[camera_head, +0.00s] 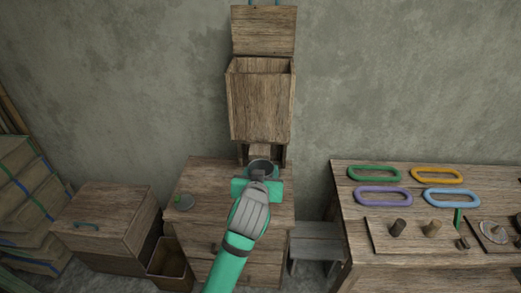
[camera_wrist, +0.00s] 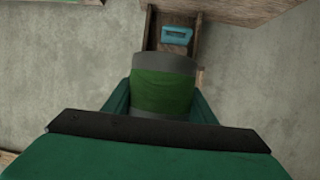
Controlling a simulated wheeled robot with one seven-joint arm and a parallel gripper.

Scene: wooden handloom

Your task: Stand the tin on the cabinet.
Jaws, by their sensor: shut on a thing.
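My gripper (camera_head: 259,183) is shut on the tin (camera_head: 262,164), whose round grey rim shows above the teal fingers. In the wrist view the tin (camera_wrist: 163,88) is a green cylinder with grey bands at both ends, held between the two fingers (camera_wrist: 161,106). The wooden cabinet (camera_head: 224,190) with drawers is beneath and around my gripper in the picture. I cannot tell the gap between the tin and the cabinet top. My forearm and gripper hide part of the cabinet's top and front.
A table (camera_head: 405,207) with coloured loops is at right, a stool (camera_head: 318,243) between, a lower chest (camera_head: 105,222) at left.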

